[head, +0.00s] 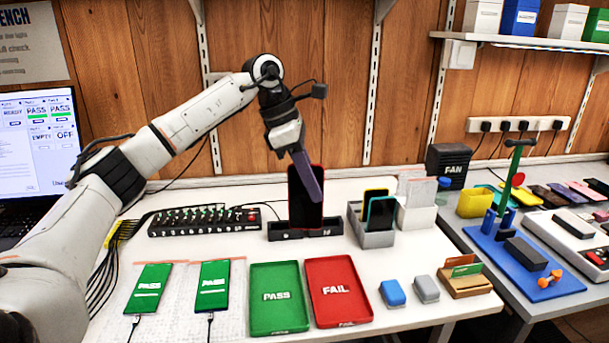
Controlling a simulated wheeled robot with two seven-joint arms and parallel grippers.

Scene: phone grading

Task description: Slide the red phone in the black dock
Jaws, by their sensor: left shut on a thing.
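The red phone (296,207) stands upright, its dark face toward me and its thin red rim showing. Its lower end is at the black dock (279,232), near the middle of the white table. I cannot tell how deep it sits in the slot. My left gripper (312,188) comes down from above and is shut on the phone. Its purple finger crosses the phone's front and hides part of it. My right gripper is not in view.
A black multi-port strip (205,221) lies left of the dock. A grey rack (372,238) with phones stands close to its right. The green PASS tray (280,319) and red FAIL tray (338,312) lie in front. Two green-screened phones lie front left.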

